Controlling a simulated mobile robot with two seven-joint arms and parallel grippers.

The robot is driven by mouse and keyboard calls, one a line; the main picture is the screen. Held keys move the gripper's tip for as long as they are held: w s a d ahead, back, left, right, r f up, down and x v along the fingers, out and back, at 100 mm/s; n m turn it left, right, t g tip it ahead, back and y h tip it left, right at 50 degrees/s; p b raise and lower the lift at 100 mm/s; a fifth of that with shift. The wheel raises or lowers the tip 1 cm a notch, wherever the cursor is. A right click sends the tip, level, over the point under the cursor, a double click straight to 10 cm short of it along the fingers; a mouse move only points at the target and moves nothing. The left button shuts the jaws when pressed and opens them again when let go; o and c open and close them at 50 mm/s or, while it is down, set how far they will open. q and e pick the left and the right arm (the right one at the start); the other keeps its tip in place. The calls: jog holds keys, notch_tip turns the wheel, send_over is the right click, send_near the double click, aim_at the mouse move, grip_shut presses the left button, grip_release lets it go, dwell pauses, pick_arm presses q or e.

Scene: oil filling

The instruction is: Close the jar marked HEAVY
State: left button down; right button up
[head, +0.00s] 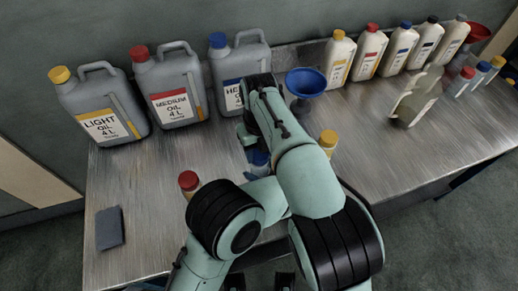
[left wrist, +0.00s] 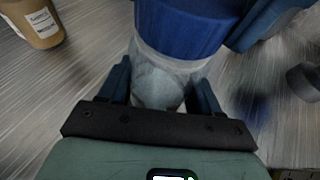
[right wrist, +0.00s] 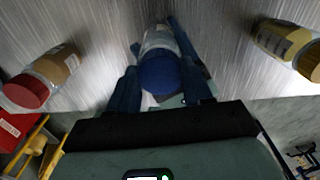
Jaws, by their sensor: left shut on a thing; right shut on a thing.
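A jar with a blue lid stands upright on the metal bench between my arms; its label cannot be read. The lid (left wrist: 182,28) sits on top of the clear jar body (left wrist: 158,80) in the left wrist view. My left gripper (left wrist: 162,92) is shut around the jar body below the lid. My right gripper (right wrist: 160,76) is shut on the blue lid (right wrist: 160,72), with one finger on each side. In the head view my arms hide most of the jar, and a blue part (head: 259,158) shows between them. Whether the lid is fully tightened cannot be told.
A red-lidded jar (head: 188,182) and a yellow-lidded jar (head: 328,140) stand on either side. Large oil canisters (head: 170,88), a blue funnel (head: 306,82) and several bottles (head: 370,52) line the back. A dark flat pad (head: 109,228) lies at the front left.

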jog(key=o, duration=1.1)
jog(key=shift+r, duration=2.25)
jog(key=shift+c, duration=0.2)
